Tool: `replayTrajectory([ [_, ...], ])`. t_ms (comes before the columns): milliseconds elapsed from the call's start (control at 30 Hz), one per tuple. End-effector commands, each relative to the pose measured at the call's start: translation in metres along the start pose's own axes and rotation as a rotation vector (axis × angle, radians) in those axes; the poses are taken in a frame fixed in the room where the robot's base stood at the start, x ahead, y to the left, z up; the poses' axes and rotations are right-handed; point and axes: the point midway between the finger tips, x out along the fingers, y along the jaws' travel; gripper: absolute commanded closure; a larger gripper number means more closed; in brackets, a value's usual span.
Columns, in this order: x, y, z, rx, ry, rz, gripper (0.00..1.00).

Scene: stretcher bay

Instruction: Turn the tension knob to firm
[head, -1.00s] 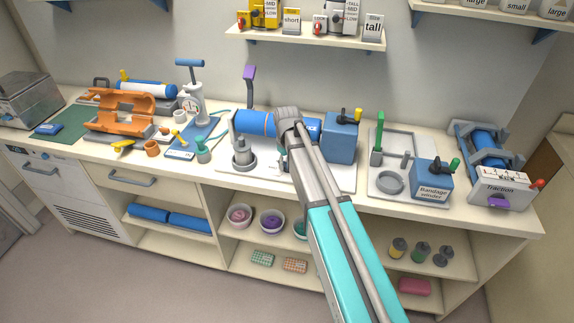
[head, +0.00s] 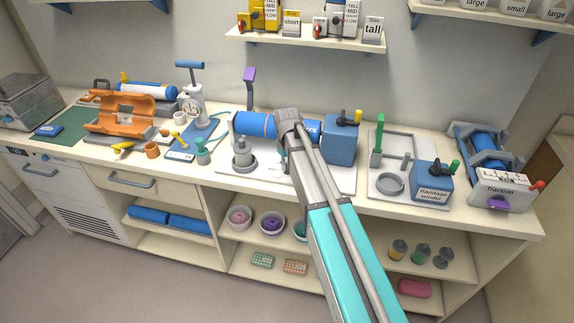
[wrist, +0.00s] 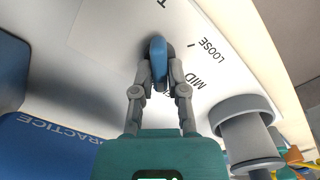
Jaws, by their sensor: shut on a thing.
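The tension knob is a blue bar-shaped knob (wrist: 158,50) on a pale board, seen from above in the wrist view. My gripper (wrist: 158,82) is shut on it, one grey finger on each side. The printed words LOOSE and MID, with tick marks, lie to the right of the knob. Another marking by the fingers is mostly covered, and I cannot read it. Which mark the knob points to is unclear. In the head view my arm hides the knob and my fingers.
A blue cylinder (head: 257,124) and a blue box (head: 341,143) stand behind my arm. In the wrist view a grey round post (wrist: 243,120) stands close to the right of my fingers. The bandage winder (head: 432,181) and traction unit (head: 500,190) are farther right.

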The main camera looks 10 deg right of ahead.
Motion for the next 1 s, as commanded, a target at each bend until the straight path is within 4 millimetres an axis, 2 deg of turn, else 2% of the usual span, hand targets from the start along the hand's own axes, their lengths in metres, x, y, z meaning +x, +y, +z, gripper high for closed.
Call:
replayTrajectory([
  [400, 0.0001, 0.0012, 0.0004, 0.252, 0.000, 0.000, 1.00],
  [767, 0.0001, 0.0013, 0.0004, 0.269, 0.000, 0.000, 1.00],
  [800, 0.0001, 0.0013, 0.0004, 0.269, 0.000, 0.000, 0.74],
  [933, 0.0001, 0.0013, 0.0004, 0.268, 0.000, 0.000, 0.50],
  [1000, 0.0001, 0.0013, 0.0004, 0.268, 0.000, 0.000, 0.47],
])
